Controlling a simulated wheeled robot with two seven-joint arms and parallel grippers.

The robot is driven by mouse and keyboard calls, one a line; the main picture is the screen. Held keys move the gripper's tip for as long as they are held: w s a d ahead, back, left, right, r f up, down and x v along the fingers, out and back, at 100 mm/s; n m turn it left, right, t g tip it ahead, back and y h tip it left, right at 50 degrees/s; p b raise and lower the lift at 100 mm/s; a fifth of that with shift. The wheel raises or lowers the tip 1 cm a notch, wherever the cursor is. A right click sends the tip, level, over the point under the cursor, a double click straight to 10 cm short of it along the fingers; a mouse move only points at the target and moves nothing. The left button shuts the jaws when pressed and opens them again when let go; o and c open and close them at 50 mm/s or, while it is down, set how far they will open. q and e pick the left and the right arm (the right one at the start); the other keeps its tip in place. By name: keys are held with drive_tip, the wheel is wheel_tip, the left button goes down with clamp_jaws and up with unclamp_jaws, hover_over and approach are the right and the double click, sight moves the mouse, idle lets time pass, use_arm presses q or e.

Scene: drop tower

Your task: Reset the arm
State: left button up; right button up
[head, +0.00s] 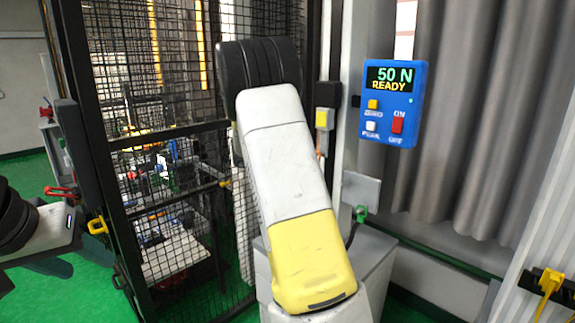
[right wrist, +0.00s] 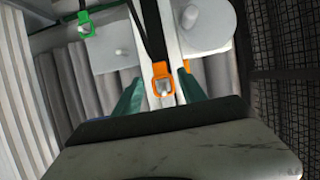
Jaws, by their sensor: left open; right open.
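My left gripper (head: 78,208) is at the left edge of the head view, beside the black mesh cage, open with nothing visible between its fingers. A white and yellow arm link (head: 287,165) with a black joint at its top fills the middle of the head view; I take it to be my right arm. My right gripper is hidden in the head view. In the right wrist view, the right gripper's (right wrist: 160,92) dark green fingers stand apart, open. An orange clip (right wrist: 163,87) on a dark strap shows between them; I cannot tell its depth.
A blue control box (head: 392,104) reads "50 N READY". Black mesh cage (head: 185,75) stands at left, grey curtain (head: 470,120) at right. A yellow hook (head: 549,281) is at lower right. A green clip (right wrist: 86,24) and pale cylinder (right wrist: 207,25) show in the wrist view.

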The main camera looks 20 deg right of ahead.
drive_tip(key=a+r+n+t+y, duration=0.4)
drive_tip(key=a+r+t+y, duration=0.4)
drive_tip(key=a, duration=0.4)
drive_tip(key=s+a+r+n+y, duration=0.4)
drive_tip(key=s+a+y, duration=0.15)
drive_tip(key=a, duration=0.25)
drive_tip(key=s+a+f+n+g+y, duration=0.15)
drive_tip(key=s+a, duration=0.25)
drive_tip(key=s, duration=0.4)
drive_tip(key=s+a+f+n+g+y, duration=0.1)
drive_tip(key=s+a+n+g+y, duration=0.15)
drive_tip(key=s, duration=0.65)
drive_tip(key=s+d+f+n+g+h, duration=0.1)
drive_tip(key=s+f, duration=0.1)
drive_tip(key=s, duration=0.4)
drive_tip(key=s+f+n+g+h, duration=0.1)
drive_tip(key=s+f+h, duration=0.1)
drive_tip(key=s, duration=0.4)
drive_tip(key=shift+d+f+g, duration=0.35)
drive_tip(key=shift+f+g, duration=0.05)
drive_tip(key=shift+f, duration=0.4)
